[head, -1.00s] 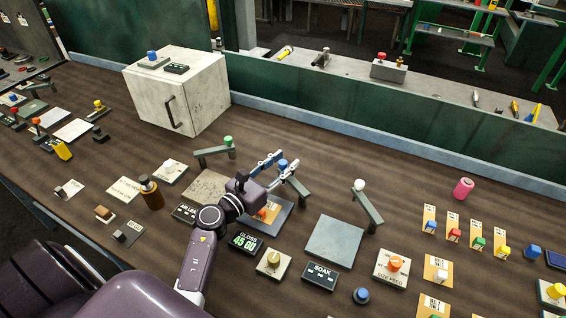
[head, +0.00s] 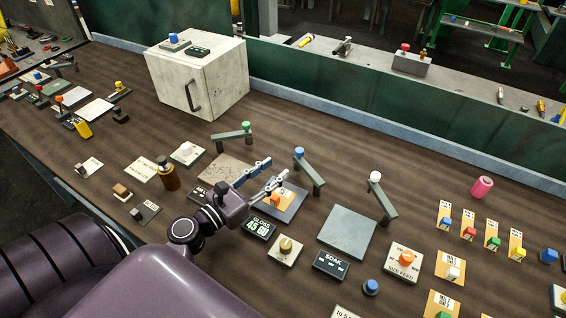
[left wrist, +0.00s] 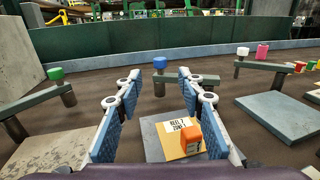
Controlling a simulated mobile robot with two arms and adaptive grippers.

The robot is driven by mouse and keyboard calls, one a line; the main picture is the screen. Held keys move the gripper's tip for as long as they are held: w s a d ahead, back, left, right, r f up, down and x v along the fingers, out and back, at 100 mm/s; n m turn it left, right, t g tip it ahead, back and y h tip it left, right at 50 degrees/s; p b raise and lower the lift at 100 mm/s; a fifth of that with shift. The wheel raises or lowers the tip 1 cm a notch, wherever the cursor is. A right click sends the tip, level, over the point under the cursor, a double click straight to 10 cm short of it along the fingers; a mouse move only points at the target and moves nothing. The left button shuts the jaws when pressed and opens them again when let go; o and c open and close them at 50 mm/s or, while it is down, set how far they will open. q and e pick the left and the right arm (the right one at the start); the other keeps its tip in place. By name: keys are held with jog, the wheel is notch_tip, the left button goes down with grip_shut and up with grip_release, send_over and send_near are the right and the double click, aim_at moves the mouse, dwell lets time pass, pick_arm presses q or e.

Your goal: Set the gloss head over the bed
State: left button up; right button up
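A grey swing arm (head: 312,175) with a blue knob (head: 299,152) stands behind a grey-blue bed plate (head: 294,203). Its bar points toward the right of that bed, not across it. No label on the arm tells whether it is the gloss head. On the bed (left wrist: 152,138) lie a yellow card (left wrist: 178,150) and an orange block (left wrist: 188,136). The gloss display (head: 259,228) is in front. My left gripper (head: 276,172) is open and empty above the bed, left of the blue knob. In the left wrist view the blue knob (left wrist: 160,62) shows beyond the spread fingers. My right gripper is out of view.
A green-knobbed arm (head: 232,135) stands left by a stone plate (head: 226,168). A white-knobbed arm (head: 382,200) stands right by a larger grey plate (head: 347,232). A white cabinet (head: 200,78) is at the back left. Open table lies behind the arms.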

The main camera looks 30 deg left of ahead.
pick_arm(q)
jog(key=shift+s+a, duration=0.1)
jog(key=shift+s, duration=0.45)
